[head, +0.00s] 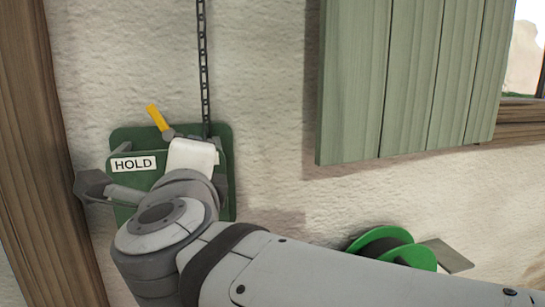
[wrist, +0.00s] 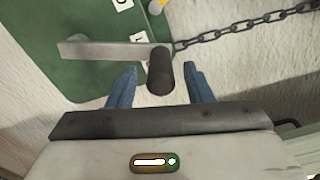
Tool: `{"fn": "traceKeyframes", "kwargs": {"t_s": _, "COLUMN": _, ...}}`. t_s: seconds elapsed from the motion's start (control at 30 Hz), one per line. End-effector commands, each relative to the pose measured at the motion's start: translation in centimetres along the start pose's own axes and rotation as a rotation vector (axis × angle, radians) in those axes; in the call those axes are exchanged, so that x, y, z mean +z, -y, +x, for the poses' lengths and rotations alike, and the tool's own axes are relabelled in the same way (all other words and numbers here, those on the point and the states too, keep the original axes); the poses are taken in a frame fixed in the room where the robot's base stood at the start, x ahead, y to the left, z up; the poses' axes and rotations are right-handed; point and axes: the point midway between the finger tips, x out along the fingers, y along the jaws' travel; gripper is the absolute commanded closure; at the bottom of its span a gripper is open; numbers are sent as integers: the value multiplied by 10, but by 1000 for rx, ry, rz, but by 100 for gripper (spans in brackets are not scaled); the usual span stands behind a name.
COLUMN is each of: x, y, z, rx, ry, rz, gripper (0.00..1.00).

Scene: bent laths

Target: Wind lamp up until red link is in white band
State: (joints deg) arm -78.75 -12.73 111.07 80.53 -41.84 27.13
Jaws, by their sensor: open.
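The green winch plate (head: 122,143) is on the wall at the left of the head view, with a HOLD label (head: 133,164) and a yellow lever (head: 157,117) tilted up to the left. A dark chain (head: 204,60) runs straight up from it. In the wrist view, a grey crank arm (wrist: 105,49) ends in a dark round handle (wrist: 160,72). My gripper (wrist: 160,82) is open, with one blue finger on each side of the handle. I cannot tell whether they touch it. The lamp, red link and white band are not in view.
A green slatted shutter (head: 410,75) hangs at the upper right. A green reel (head: 412,255) and a small grey plate (head: 447,256) sit low on the right, partly behind my arm. A wooden post (head: 45,150) stands close at the left. Bare wall lies between winch and shutter.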

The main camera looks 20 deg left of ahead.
Motion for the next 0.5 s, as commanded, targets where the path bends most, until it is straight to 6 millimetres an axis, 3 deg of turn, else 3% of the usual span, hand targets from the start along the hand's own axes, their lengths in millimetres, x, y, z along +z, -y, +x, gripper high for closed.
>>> {"fn": "traceKeyframes", "kwargs": {"t_s": 0.23, "x": 1, "y": 2, "z": -45, "rx": -1, "ry": 4, "rz": 2, "gripper": 54}}
{"fn": "traceKeyframes", "kwargs": {"t_s": 0.5, "x": 0, "y": 0, "z": -65, "rx": 0, "ry": 1, "rz": 1, "gripper": 54}}
